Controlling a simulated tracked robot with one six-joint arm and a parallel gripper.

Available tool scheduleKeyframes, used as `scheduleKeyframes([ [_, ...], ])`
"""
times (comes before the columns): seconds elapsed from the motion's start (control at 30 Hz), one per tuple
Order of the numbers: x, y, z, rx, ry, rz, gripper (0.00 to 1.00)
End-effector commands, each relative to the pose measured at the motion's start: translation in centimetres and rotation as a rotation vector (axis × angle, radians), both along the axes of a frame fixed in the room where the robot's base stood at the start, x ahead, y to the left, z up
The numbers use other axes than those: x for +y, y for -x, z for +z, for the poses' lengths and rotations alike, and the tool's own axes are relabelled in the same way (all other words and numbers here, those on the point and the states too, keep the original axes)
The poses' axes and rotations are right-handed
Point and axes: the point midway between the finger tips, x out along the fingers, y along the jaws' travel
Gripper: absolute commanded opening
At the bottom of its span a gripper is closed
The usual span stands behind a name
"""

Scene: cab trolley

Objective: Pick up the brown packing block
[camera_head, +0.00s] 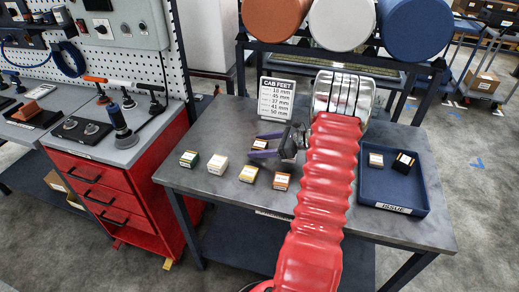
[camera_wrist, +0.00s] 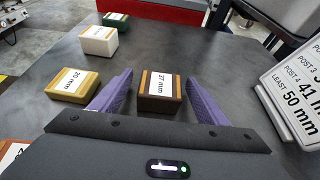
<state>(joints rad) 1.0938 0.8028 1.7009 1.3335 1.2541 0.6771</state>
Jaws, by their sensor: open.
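The brown packing block (camera_wrist: 160,92) stands on the grey trolley top in the wrist view, with a white label on top that seems to read 27 mm. My gripper (camera_wrist: 159,77) is open, with one purple finger on each side of the block. Small gaps seem to show between the fingers and the block, and nothing is gripped. In the head view the brown block (camera_head: 259,144) is partly hidden by my gripper (camera_head: 265,145), which is low over the table left of my red-sleeved arm.
Green (camera_head: 189,159), white (camera_head: 217,165), mustard (camera_head: 249,174) and orange (camera_head: 281,181) blocks stand in a row nearer the front edge. A CAB FEET sign (camera_head: 274,99) stands behind the gripper. A blue ISSUE tray (camera_head: 420,205) at right holds two blocks.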

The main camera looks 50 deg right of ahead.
Motion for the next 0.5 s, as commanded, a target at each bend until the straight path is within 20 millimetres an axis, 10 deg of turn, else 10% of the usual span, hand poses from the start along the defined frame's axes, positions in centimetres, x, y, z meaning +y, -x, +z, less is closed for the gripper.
scheduleKeyframes([
  [0.5,-0.02,0.04,0.01,0.000,0.000,0.000,0.49],
])
